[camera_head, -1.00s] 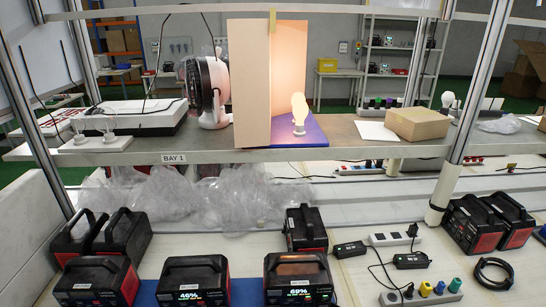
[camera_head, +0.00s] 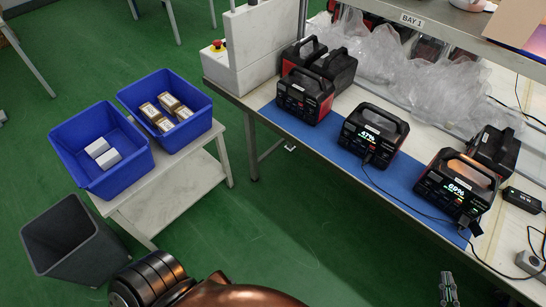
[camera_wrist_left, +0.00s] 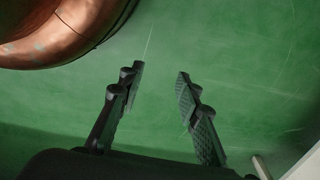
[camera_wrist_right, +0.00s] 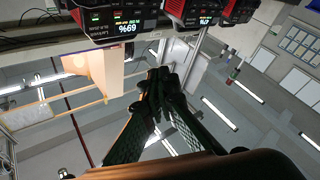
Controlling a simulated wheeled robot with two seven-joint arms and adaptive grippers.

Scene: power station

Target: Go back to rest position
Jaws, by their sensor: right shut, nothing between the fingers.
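My right gripper (camera_head: 449,290) shows at the bottom right of the head view, beside the bench's front edge and above the green floor. In the right wrist view its fingers (camera_wrist_right: 160,78) are together with nothing between them. My left gripper (camera_wrist_left: 161,72) shows in the left wrist view with its fingers apart and empty, over bare green floor. It is not visible in the head view, where a copper part of my own arm (camera_head: 240,295) fills the bottom edge.
The bench (camera_head: 239,95) stands right, with black power stations (camera_head: 374,135) on a blue mat (camera_head: 332,147). A small side table (camera_head: 185,196) holds two blue bins (camera_head: 72,160) (camera_head: 190,90). A grey waste bin (camera_head: 45,262) stands at lower left. Open floor lies between.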

